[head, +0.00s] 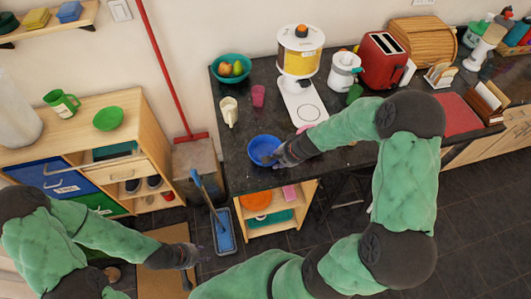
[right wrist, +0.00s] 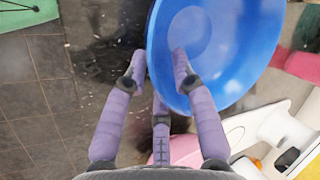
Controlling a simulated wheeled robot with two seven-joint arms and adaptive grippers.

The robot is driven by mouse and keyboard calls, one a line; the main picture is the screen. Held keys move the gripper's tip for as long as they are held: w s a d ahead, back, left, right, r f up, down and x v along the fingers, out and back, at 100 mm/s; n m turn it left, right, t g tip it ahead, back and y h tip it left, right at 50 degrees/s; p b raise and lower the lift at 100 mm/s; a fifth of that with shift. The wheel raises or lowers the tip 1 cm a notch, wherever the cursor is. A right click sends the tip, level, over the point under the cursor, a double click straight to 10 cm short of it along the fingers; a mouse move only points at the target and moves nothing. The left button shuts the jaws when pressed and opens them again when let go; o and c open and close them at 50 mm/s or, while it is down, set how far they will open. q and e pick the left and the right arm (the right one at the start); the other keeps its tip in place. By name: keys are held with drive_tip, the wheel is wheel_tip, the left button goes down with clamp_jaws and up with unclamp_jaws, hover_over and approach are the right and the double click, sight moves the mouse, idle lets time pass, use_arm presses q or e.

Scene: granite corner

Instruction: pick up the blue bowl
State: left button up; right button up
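The blue bowl (head: 262,147) is near the front left corner of the dark counter. My right gripper (head: 279,158) is at the bowl's right front rim. In the right wrist view, the bowl (right wrist: 235,45) fills the upper middle. The right gripper (right wrist: 159,62) has its fingertips apart there, one outside the rim and one over the inside of the bowl. A gap shows between them, and I cannot tell whether either touches the wall. My left gripper (head: 190,256) is low at the left, away from the bowl; its fingers are too small to read.
On the counter (head: 236,178) are a teal bowl of fruit (head: 232,69), a cream mug (head: 229,111), a pink cup (head: 258,96), a yellow and white appliance (head: 300,60) and a red toaster (head: 382,60). A blue dustpan (head: 224,232) stands below at the left.

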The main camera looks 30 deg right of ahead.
clamp_jaws()
drive_tip(key=shift+r, duration=0.1)
